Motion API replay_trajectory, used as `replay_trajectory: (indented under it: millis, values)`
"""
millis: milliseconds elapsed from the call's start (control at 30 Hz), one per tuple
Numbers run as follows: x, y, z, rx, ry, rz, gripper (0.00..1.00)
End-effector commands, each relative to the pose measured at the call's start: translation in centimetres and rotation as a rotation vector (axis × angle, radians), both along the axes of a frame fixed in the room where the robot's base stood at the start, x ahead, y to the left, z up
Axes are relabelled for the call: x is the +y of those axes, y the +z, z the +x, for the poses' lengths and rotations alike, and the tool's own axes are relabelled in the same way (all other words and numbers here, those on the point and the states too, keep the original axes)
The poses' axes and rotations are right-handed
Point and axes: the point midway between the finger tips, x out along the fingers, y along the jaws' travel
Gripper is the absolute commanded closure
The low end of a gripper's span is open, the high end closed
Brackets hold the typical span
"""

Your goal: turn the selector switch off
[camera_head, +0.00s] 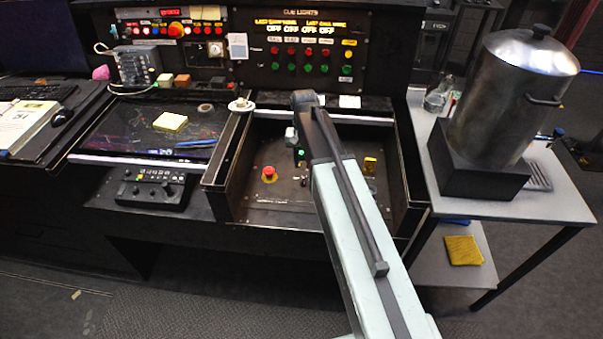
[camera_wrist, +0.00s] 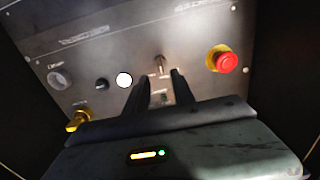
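The control panel (camera_wrist: 195,35) carries several controls, seen upside down in the wrist view. My gripper (camera_wrist: 159,80) is open, its two dark fingers apart and pointing at the panel. A black knob (camera_wrist: 101,84) and a yellow handle (camera_wrist: 78,121) are left of the fingers. The labels are too blurred to say which control is the selector switch. In the head view, my arm hides part of the panel (camera_head: 285,191).
A red mushroom button (camera_wrist: 221,60) is right of the fingers. A white round button (camera_wrist: 124,79) and a grey knob (camera_wrist: 58,78) are to the left. Raised side walls (camera_head: 229,150) border the panel recess. A metal pot (camera_head: 515,95) stands on the right-hand table.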

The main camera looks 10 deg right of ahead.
Motion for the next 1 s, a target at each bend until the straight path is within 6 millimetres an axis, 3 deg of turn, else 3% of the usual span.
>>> replay_trajectory:
  millis: [400,733,867,1000]
  values:
    - [0.1,-7.1,0.0,0.0,0.003,0.0,0.7]
    - [0.2,-7.3,0.0,0.0,0.004,0.0,0.7]
    - [0.2,-7.3,0.0,0.0,0.004,0.0,1.0]
    - [0.2,-7.3,0.0,0.0,0.004,0.0,1.0]
